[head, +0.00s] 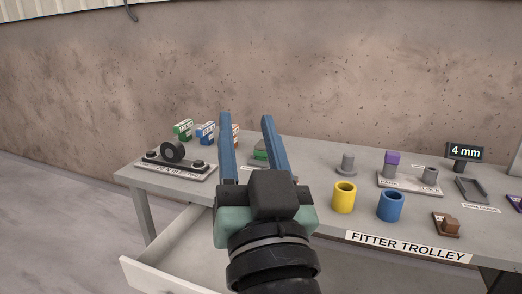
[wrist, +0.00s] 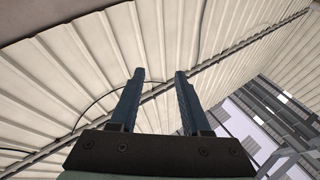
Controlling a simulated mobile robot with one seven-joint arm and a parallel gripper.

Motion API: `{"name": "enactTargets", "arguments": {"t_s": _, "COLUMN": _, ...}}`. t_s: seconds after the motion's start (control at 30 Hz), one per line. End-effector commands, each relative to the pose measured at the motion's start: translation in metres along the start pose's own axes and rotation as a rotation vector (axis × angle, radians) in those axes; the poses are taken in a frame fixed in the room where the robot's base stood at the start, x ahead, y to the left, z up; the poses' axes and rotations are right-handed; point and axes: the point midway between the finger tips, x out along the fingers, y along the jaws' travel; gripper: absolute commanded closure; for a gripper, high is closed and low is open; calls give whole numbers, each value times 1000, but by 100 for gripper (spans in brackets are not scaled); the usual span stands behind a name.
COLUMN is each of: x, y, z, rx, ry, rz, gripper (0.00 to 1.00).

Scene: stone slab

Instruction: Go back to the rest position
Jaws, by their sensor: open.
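My gripper (head: 247,122) is in the middle of the head view, with two long blue fingers pointing up and held apart. It is open and nothing shows between the fingers. It is in front of the grey table and hides part of its top. In the wrist view my gripper (wrist: 161,75) also shows open and empty, against a pale ribbed wall or roof.
The grey table (head: 320,150) is labelled FITTER TROLLEY. It bears a yellow cup (head: 344,198), a blue cup (head: 390,206), a black ring (head: 172,151) on a plate, small boxes (head: 205,132) and a 4 mm sign (head: 466,152). An open drawer (head: 175,262) juts out front left.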

Motion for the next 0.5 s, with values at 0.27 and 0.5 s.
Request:
{"name": "enactTargets", "arguments": {"t_s": 0.27, "x": -23, "y": -34, "z": -184, "rx": -273, "ry": 454, "rz": 105, "gripper": 53}}
{"name": "enactTargets", "arguments": {"t_s": 0.5, "x": 9, "y": -44, "z": -246, "rx": -267, "ry": 433, "rz": 104, "gripper": 53}}
